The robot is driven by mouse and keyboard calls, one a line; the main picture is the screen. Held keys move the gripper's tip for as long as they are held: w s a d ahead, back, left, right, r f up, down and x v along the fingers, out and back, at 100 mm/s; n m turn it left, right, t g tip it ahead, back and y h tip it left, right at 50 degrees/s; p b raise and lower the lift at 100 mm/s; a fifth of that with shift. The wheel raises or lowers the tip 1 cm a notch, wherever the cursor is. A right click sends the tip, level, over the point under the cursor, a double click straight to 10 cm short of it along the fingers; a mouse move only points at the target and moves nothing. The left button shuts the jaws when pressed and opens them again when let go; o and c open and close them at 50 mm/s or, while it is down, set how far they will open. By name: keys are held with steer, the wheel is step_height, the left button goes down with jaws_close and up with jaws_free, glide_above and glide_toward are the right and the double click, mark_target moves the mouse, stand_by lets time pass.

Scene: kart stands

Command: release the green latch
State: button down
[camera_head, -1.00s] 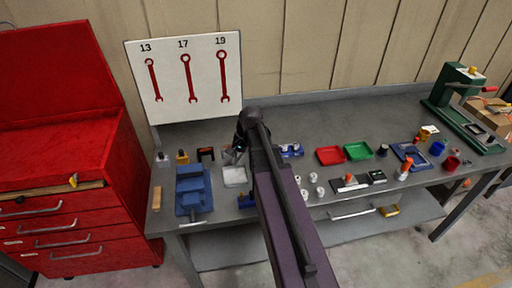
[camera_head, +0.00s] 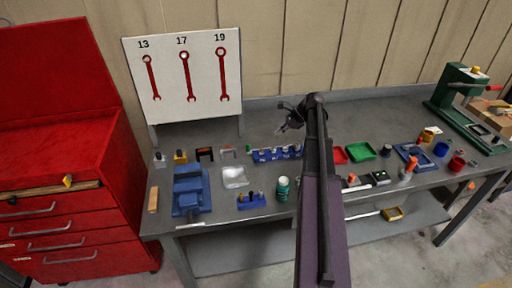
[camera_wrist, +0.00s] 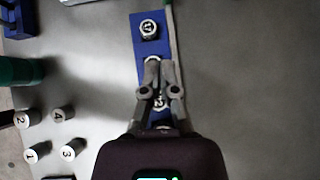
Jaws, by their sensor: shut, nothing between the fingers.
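A blue socket rail (camera_head: 275,154) lies on the bench at the back, left of my arm. A small green part (camera_head: 249,149), possibly the latch, shows at its left end. In the wrist view the rail (camera_wrist: 138,35) runs lengthwise under my gripper, with a socket marked 17 (camera_wrist: 149,30) and more sockets partly hidden by the fingers. A thin bar with a green tint (camera_wrist: 172,35) lies along its right side. My gripper (camera_wrist: 160,65) is shut and empty above the rail. It also shows in the head view (camera_head: 284,122).
Bare bench lies right of the rail in the wrist view.

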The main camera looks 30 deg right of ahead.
mark_target(251, 151)
steer(key=shift+d+m, duration=0.4)
steer(key=shift+d, duration=0.55)
steer(key=shift+b+x, duration=0.9)
steer(key=shift+x, duration=0.15)
steer(key=b+x, duration=0.5)
steer(key=x, duration=0.3)
steer(key=shift+w+a+b, duration=0.1)
steer(key=shift+a+b, duration=0.05)
steer(key=shift+b, duration=0.25)
steer(key=a, duration=0.1)
steer(key=w+a, duration=0.1)
steer(key=shift+w+a+r, duration=0.15)
steer(key=shift+a+r, duration=0.05)
steer(key=shift+a, duration=0.1)
steer(key=shift+w+a, duration=0.25)
steer(key=shift+a, duration=0.25)
